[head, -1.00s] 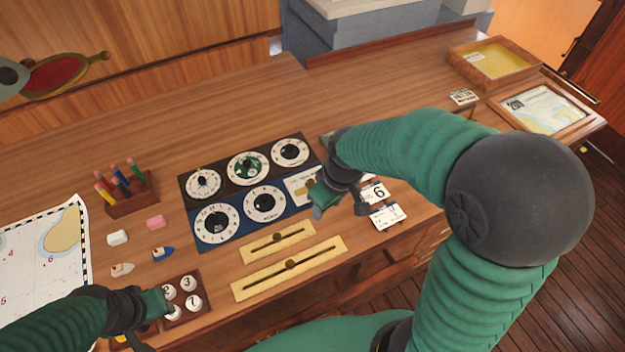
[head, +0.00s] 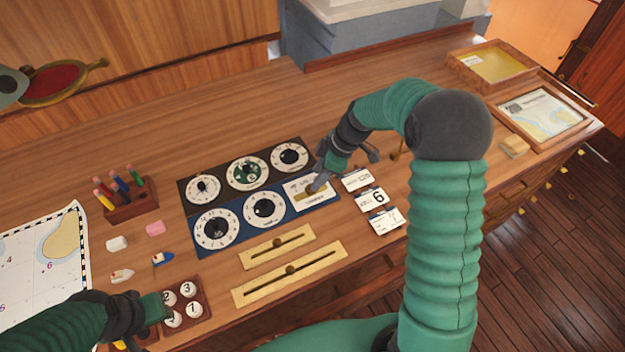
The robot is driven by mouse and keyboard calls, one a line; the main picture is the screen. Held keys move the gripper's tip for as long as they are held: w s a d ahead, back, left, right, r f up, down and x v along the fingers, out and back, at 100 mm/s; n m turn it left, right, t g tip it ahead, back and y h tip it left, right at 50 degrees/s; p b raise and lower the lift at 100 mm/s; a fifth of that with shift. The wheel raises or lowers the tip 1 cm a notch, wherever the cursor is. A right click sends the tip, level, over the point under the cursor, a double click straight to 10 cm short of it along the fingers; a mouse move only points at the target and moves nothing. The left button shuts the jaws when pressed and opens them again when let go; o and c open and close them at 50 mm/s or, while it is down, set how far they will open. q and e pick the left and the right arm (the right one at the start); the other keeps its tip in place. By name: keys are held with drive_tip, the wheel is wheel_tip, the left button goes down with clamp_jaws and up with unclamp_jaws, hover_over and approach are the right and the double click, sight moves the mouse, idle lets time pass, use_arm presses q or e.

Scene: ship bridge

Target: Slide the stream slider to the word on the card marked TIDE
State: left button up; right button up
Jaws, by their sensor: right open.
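A white panel (head: 322,196) with a small brass piece sits at the right end of the blue dial board; its lettering is too small to read. My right gripper (head: 318,180) is open just above this panel; I cannot tell whether it touches the brass piece. A short brass slider plate (head: 259,255) and a longer one (head: 315,269) lie in front of the dials, each with a dark knob near its middle. Three cards (head: 371,197) stand right of the panel; the middle one shows a 6. I cannot read TIDE on any. My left gripper (head: 150,318) is beside the numbered knobs.
Dials (head: 247,173) fill the dark and blue boards. A pencil holder (head: 132,207), two erasers, two toy boats and a chart (head: 45,250) lie to the left. The numbered knob box (head: 205,306) is at front left. Framed trays (head: 540,112) stand at the back right.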

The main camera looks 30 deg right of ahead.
drive_tip(key=x, duration=0.4)
drive_tip(key=shift+d+f, duration=0.15)
drive_tip(key=shift+f, duration=0.05)
drive_tip(key=c, duration=0.3)
clamp_jaws()
idle(0.9)
